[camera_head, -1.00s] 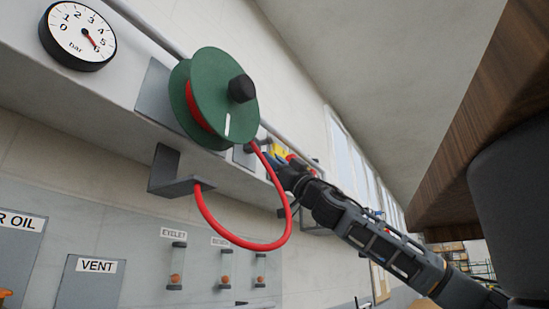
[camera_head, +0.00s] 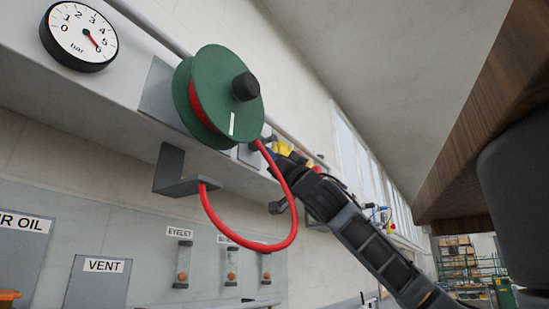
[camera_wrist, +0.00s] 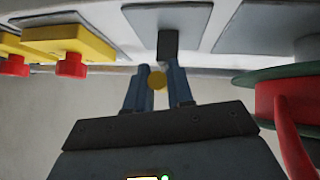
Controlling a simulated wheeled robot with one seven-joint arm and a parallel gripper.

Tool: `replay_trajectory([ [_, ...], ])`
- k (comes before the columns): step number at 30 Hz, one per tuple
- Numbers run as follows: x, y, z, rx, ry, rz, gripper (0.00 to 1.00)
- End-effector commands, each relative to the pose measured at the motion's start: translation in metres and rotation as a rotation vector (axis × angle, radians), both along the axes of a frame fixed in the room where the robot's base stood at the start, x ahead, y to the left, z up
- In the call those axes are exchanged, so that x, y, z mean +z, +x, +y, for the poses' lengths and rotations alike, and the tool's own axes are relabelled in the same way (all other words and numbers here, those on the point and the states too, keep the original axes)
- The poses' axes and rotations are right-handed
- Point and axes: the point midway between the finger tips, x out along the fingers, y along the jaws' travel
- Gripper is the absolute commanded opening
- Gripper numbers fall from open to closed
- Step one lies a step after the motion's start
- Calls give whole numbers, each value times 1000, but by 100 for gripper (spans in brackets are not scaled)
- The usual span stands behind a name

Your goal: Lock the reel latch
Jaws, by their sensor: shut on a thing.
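The green reel (camera_head: 238,95) with red hose wound on it is on the wall panel in the head view; its rim also shows at the right of the wrist view (camera_wrist: 292,76). In the wrist view, my gripper (camera_wrist: 158,72) points up at a grey plate with its two blue fingers close together. A small yellow round knob (camera_wrist: 157,81) sits between the fingers, and I take it as part of the reel latch. A dark grey block (camera_wrist: 168,44) stands on the plate just past the fingertips. In the head view, the fingertips are hidden near the reel and hose.
The red hose (camera_head: 290,232) hangs in a loop from the reel to a grey bracket (camera_head: 180,183). A pressure gauge (camera_head: 79,37) is at the upper left.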

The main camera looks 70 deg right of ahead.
Motion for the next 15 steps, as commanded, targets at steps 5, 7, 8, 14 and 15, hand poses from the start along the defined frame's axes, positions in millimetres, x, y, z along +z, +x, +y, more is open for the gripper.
replay_trajectory([
  [5,4,-1,2,1,-6,-4,26],
  [7,3,-1,2,2,-5,-3,32],
  [8,3,0,2,2,-5,-3,35],
  [14,2,0,1,1,-4,-2,42],
  [15,2,0,1,1,-4,-2,42],
])
